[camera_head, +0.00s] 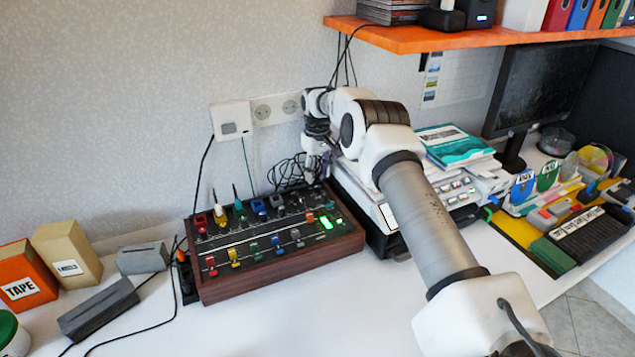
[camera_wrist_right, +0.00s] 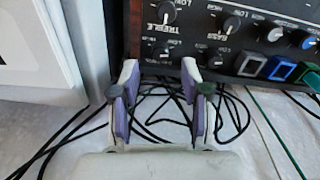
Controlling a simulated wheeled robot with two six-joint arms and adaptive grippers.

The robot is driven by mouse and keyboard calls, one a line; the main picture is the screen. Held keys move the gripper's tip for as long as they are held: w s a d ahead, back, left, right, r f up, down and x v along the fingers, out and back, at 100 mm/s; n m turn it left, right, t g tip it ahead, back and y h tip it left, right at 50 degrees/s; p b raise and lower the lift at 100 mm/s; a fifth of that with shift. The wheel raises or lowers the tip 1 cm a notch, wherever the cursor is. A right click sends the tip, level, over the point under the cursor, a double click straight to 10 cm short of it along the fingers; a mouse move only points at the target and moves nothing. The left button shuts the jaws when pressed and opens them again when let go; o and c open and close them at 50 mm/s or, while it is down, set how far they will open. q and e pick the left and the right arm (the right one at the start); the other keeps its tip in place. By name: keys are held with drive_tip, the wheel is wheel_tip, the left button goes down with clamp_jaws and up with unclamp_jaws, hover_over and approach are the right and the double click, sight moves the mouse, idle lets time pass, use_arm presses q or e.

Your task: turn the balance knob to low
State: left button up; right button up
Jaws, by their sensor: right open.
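A wood-sided mixer panel (camera_head: 270,262) lies on the white desk, with coloured knobs, toggles and sliders. In the right wrist view its edge shows at the top, with black knobs by labels that read like TREBLE (camera_wrist_right: 168,13) and BASS (camera_wrist_right: 232,23). Smaller knobs (camera_wrist_right: 163,48) sit below them. I cannot read a balance label, so I cannot tell which knob it is. My right gripper (camera_wrist_right: 158,90) is open and empty, its fingertips just short of the panel's edge. In the head view the right gripper (camera_head: 316,168) is at the panel's far right corner. My left gripper is out of view.
Black cables (camera_wrist_right: 150,125) lie under the right gripper. A socket strip (camera_head: 270,108) is on the wall behind. Books and a grey device (camera_head: 440,200) stand close on the right. An orange shelf (camera_head: 430,40) hangs above. Clear desk (camera_head: 300,315) lies in front.

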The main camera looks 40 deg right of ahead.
sight(318, 186)
wheel_tip(318, 186, up, 8)
idle(0.5)
